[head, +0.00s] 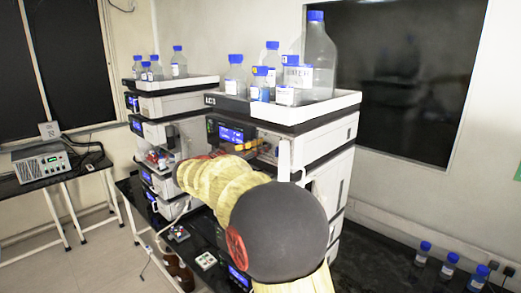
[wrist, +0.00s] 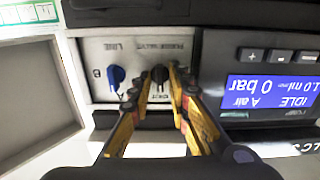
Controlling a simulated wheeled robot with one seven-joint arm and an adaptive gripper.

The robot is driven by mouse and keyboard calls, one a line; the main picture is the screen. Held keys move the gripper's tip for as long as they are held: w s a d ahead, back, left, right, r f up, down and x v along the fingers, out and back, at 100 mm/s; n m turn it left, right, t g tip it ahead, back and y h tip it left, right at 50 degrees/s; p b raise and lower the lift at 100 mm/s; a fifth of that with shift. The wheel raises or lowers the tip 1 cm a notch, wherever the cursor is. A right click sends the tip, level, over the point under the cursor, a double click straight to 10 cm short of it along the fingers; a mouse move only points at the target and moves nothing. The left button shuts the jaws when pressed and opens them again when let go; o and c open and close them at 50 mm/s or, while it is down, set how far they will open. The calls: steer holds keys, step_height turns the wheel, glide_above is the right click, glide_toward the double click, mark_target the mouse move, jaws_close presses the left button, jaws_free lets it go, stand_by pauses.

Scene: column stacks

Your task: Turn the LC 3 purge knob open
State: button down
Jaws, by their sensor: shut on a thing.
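The black purge knob (wrist: 159,74) sits on a pale panel (wrist: 97,47) labelled as the purge valve, upside down in the wrist view. My gripper (wrist: 160,78) has its yellow and black fingers on either side of the knob and is shut on it. In the head view my gripper (head: 246,145) is at the front of the near stack, whose top tray (head: 228,106) appears marked LC 3. The knob is too small to make out there. A blue knob (wrist: 115,76) is left of the black knob in the wrist view, apart from my fingers.
A display (wrist: 268,88) reading idle and 0 bar is right of the panel in the wrist view. Several blue-capped bottles (head: 319,60) stand on the top tray. A second stack (head: 150,104) is to the left. More bottles (head: 449,266) stand on the black bench.

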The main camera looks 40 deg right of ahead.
steer(key=n+b, duration=0.3)
steer(key=shift+w+f+b, duration=0.1)
steer(key=shift+f+b, duration=0.1)
steer(key=shift+b, duration=0.2)
steer(key=n, duration=1.4)
steer(key=shift+w+r+n, duration=0.1)
steer(key=shift+n, duration=0.2)
steer(key=c, duration=2)
jaws_free()
